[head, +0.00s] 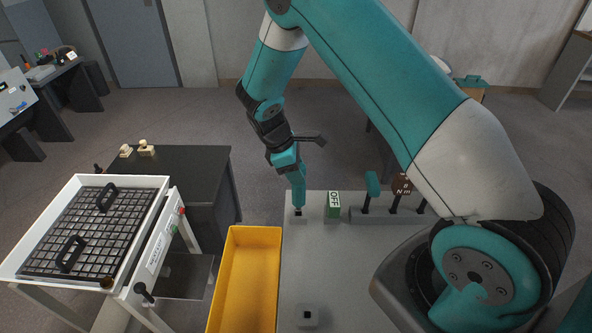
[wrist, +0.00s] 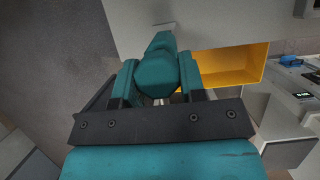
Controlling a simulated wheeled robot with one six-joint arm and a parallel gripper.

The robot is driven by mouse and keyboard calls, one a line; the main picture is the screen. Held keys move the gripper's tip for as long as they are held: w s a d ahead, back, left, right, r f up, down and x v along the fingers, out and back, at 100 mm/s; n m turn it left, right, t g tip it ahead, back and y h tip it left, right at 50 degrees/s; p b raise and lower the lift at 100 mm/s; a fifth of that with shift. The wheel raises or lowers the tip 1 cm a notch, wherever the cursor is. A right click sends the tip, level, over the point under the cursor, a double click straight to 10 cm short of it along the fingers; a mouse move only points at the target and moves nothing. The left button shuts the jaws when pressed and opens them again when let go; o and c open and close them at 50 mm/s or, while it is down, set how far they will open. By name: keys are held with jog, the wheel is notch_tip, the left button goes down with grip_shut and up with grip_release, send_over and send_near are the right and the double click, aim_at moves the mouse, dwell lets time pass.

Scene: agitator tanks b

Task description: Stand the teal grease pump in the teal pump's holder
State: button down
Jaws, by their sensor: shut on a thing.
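My gripper (head: 290,160) is shut on the teal grease pump (head: 298,187), which hangs below it, nearly upright, near the back left corner of the grey worktop. In the wrist view the pump (wrist: 157,75) sits between the two teal fingers (wrist: 158,92). A small pale block with a dark opening (head: 298,213), apparently a holder, is right at the pump's lower end. I cannot tell whether the pump's tip is in the opening or just above it. A similar pale block with a dark opening (head: 307,315) stands at the front of the worktop.
A green OFF sign (head: 333,205) stands close to the right of the pump. Farther right is a rack (head: 385,215) with a teal-handled tool (head: 372,184) and a brown 8 Nm disc (head: 402,185). A yellow bin (head: 246,285) is on the left. The middle worktop (head: 350,265) is clear.

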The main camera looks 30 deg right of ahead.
jog(key=shift+f, duration=0.2)
jog(key=shift+f+b, duration=1.15)
jog(key=shift+f, duration=0.6)
jog(key=c, duration=0.6)
grip_release()
jog(key=shift+r, duration=0.1)
jog(key=b+v, duration=0.2)
jog(key=v, duration=1.5)
jog(key=shift+w+a+r, duration=0.1)
jog(key=shift+a, duration=0.05)
